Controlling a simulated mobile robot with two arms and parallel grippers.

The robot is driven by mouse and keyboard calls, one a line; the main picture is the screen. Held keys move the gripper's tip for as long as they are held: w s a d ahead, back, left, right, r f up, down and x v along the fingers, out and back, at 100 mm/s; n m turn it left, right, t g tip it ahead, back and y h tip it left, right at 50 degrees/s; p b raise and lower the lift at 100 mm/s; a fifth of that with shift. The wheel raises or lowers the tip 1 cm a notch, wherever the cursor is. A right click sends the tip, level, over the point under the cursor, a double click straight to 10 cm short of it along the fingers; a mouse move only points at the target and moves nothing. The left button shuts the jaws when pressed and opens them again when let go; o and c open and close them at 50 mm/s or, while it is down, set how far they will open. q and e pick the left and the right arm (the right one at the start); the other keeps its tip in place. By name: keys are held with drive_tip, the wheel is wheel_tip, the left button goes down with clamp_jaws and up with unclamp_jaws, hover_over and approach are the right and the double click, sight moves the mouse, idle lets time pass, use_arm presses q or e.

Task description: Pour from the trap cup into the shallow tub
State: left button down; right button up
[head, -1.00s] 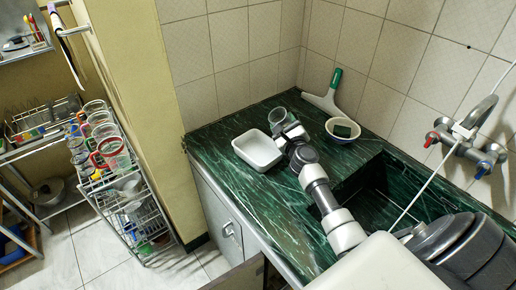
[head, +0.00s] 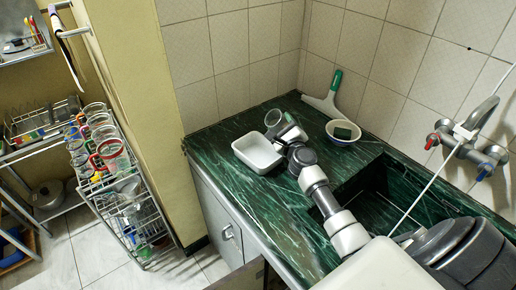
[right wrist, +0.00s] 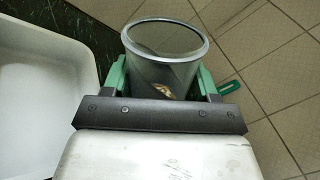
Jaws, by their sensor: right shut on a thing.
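The trap cup (head: 272,117) is a clear, round cup at the back of the green counter. My right gripper (head: 282,131) is shut on it. In the right wrist view the cup (right wrist: 165,40) sits between the green fingers (right wrist: 163,78), with its round rim showing and a small brownish thing low inside. The shallow tub (head: 258,152) is white and rectangular, resting on the counter just in front of the cup. In the right wrist view the tub (right wrist: 40,85) lies close on the left, apart from the cup. My left gripper is not in view.
The sink (head: 385,195) and tap (head: 466,140) are to the right. A wire rack of glasses (head: 110,160) stands at left. The counter's left front is clear.

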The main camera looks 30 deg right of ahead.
drive_tip(key=shift+r+n, duration=0.3)
drive_tip(key=shift+f+n+b, duration=0.1)
drive_tip(key=shift+n+b, duration=0.5)
drive_tip(key=shift+n, duration=0.4)
idle(0.4)
drive_tip(key=shift+r+n+t+y, duration=0.25)
drive_tip(key=shift+n+t+y, duration=0.05)
drive_tip(key=shift+n, duration=0.7)
drive_tip(key=shift+a+f+n+b, duration=0.1)
drive_tip(key=shift+f+n+b, duration=0.25)
drive_tip(key=shift+n+b, duration=0.65)
idle(0.6)
drive_tip(key=shift+w+a+r+n+y+p, duration=0.15)
drive_tip(key=shift+a+r+n+y+p, duration=0.25)
drive_tip(key=shift+a+n+p, duration=0.4)
idle(0.6)
drive_tip(key=shift+f+n, duration=0.4)
drive_tip(key=shift+n, duration=0.7)
idle(0.4)
